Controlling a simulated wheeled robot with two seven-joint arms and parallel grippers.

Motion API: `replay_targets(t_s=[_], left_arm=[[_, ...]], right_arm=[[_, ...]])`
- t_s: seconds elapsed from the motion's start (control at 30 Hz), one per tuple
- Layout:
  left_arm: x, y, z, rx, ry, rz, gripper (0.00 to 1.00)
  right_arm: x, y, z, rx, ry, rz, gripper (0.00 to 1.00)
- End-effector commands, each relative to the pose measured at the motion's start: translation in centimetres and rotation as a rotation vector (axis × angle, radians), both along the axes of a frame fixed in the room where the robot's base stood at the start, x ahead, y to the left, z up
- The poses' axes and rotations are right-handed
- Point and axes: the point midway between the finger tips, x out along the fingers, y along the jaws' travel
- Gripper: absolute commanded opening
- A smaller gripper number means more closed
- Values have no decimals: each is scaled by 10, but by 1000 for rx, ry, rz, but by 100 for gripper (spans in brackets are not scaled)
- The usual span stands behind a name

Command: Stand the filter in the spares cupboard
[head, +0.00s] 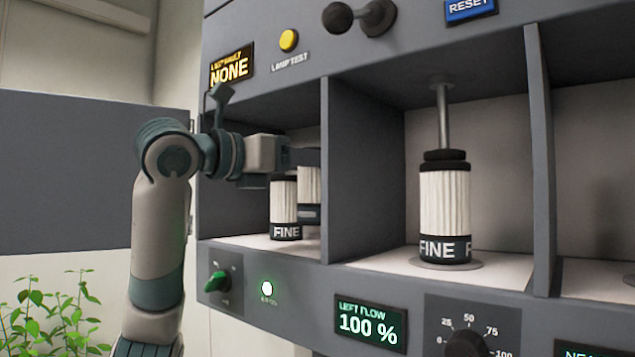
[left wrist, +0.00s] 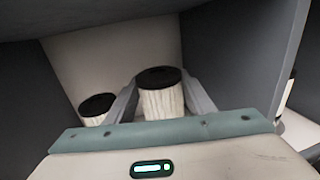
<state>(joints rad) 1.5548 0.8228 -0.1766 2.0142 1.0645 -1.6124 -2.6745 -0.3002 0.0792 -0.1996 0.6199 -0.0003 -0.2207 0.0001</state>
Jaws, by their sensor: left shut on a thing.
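My left gripper (head: 300,157) reaches into the left compartment of the cabinet (head: 225,239). It is shut on a white pleated filter (head: 310,186) with a dark band low on its side. In the left wrist view this filter (left wrist: 162,103) sits upright between the two fingers, its black cap towards me. Fingers and arm hide its top in the head view. My right gripper is out of view.
A divider (head: 350,170) closes the compartment's right side. Beyond it another FINE filter (head: 444,205) stands under a rod in the middle bay. An open grey door (head: 80,175) stands at the left. A green knob (head: 217,281) and display (head: 370,323) line the front below.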

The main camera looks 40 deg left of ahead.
Motion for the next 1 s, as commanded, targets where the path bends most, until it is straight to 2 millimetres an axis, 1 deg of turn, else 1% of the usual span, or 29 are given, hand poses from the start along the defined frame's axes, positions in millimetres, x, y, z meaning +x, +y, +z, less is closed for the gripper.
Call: replay_targets(t_s=[0.3,0.47,0.63,0.73,1.0], left_arm=[[0,0,-1,0,-1,0,18],[0,-1,-12,0,1,-2,18],[0,0,-28,-1,1,-1,18],[2,-1,-31,-2,2,-2,18],[3,-1,-35,0,-1,-1,18]], right_arm=[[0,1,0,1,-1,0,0],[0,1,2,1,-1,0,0],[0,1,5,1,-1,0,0],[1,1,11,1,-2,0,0],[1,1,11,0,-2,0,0]])
